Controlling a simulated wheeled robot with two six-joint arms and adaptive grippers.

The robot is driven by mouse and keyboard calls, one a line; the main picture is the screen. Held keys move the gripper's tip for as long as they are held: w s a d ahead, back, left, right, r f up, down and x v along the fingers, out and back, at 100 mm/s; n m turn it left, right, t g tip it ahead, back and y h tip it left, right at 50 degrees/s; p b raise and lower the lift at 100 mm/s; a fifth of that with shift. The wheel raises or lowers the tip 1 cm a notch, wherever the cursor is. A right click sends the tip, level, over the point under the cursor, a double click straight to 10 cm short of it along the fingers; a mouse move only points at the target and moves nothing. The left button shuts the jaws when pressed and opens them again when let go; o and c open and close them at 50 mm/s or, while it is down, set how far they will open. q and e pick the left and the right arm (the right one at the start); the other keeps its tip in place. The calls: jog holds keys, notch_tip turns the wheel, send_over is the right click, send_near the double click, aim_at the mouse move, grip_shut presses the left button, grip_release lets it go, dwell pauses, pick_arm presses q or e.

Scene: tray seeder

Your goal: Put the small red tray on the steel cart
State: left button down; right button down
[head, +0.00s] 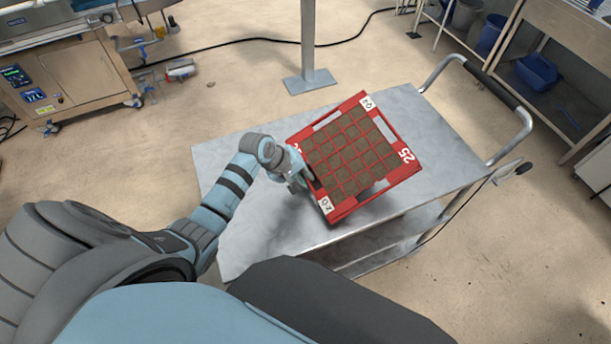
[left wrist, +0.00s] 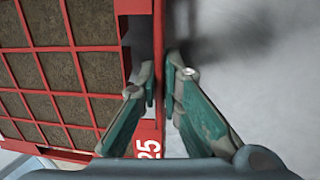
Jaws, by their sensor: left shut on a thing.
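The small red tray (head: 382,191) has a grid of soil-filled cells and white labels reading 25. My left gripper (head: 307,178) is shut on the tray's left side wall in the head view. In the left wrist view, the fingers (left wrist: 163,92) close on the red rim (left wrist: 124,60) from both sides. The steel cart (head: 240,235) has a flat grey top, and the tray is over its middle. A dark shadow lies beside the tray on the grey surface. I cannot tell whether the tray touches the cart top. My right gripper is not in view.
The cart has a push handle (head: 505,103) at its right end. A metal post (head: 308,45) stands behind the cart. A machine cabinet (head: 75,75) is at the upper left, and shelving with a blue bin (head: 538,72) is at the upper right. The cart top is bare around the tray.

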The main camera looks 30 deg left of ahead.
pick_arm(q)
jog(key=shift+w, duration=0.1)
jog(key=c, duration=2.2)
grip_release()
jog(key=shift+f, duration=0.15)
jog(key=o, duration=0.5)
jog(key=shift+o, duration=0.2)
jog(key=shift+r, duration=0.4)
jog(key=p+v, duration=0.3)
jog(key=v, duration=0.9)
